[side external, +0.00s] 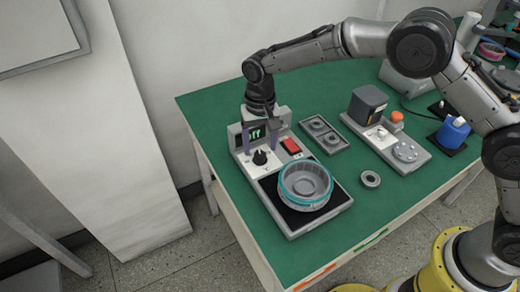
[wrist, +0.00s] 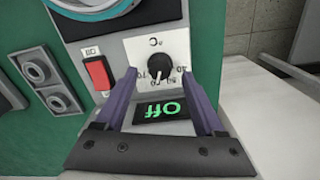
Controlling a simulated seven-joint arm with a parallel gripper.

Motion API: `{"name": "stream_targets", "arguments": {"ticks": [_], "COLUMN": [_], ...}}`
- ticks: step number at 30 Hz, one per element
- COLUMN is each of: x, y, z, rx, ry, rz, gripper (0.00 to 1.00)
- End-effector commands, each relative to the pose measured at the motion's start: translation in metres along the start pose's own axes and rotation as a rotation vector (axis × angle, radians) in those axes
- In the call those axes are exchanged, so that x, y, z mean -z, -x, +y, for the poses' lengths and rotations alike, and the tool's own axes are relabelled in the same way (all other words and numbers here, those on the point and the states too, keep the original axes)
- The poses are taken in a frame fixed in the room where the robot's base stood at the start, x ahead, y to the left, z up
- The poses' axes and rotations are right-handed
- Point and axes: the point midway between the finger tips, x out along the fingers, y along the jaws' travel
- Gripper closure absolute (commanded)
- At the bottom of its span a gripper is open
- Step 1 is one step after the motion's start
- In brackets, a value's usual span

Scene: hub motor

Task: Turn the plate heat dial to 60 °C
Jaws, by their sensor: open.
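The black plate heat dial (wrist: 160,66) sits on a white scale plate marked °C on the grey heater unit; it also shows in the side view (side external: 260,157). Scale numbers around it are partly blurred, and I cannot tell its exact setting. The display (wrist: 162,111) reads "Off" in green. My gripper (wrist: 160,74) is open and empty above the panel, pointing down. In the wrist view its two purple fingertips appear on either side of the dial. I cannot tell whether they touch it; in the side view (side external: 261,149) they look slightly above it.
A red switch (wrist: 99,73) is close to one finger. A grey ring part with a teal band (side external: 305,183) rests on the black plate (side external: 268,188). A grey two-socket tray (side external: 323,135) and a loose ring (side external: 370,179) lie on the green table nearby.

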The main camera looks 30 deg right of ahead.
Motion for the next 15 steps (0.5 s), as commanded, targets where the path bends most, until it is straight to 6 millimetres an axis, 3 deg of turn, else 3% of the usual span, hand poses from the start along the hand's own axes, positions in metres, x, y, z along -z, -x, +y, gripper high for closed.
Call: {"name": "stream_targets", "arguments": {"ticks": [6,15], "x": [0.001,0.001], "y": [0.052,0.1], "z": [-0.001,-0.001], "rx": [0.005,0.003], "ry": [0.0,0.0], "rz": [0.006,0.004], "gripper": [0.29,0.29]}}
